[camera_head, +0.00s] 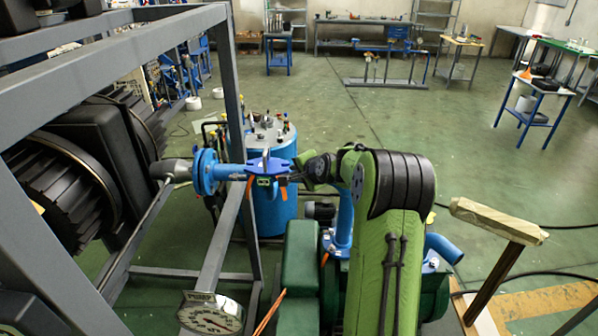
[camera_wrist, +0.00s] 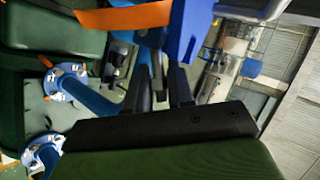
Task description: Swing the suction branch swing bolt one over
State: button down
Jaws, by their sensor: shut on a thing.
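The suction branch (camera_head: 232,172) is a blue horizontal pipe with a round flange at its left end. At its right end is a blue clamp plate (camera_head: 268,168) with orange tags (camera_head: 250,187). My gripper (camera_head: 291,178) is at the right side of this plate, small and partly hidden by my arm. In the wrist view my gripper's black fingers (camera_wrist: 160,80) are close together on a thin grey piece (camera_wrist: 157,66), which looks like the swing bolt. The blue part (camera_wrist: 186,35) and an orange strip (camera_wrist: 125,18) are just beyond the fingertips. The bolt's pivot is hidden.
A blue tank (camera_head: 272,212) is below and behind the clamp. A blue vertical pipe (camera_head: 344,220) and green pump body (camera_head: 302,262) are close to my arm. A gauge (camera_head: 211,313) is in front.

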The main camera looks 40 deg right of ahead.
jog(key=c, duration=1.2)
grip_release()
jog(key=shift+c, duration=0.2)
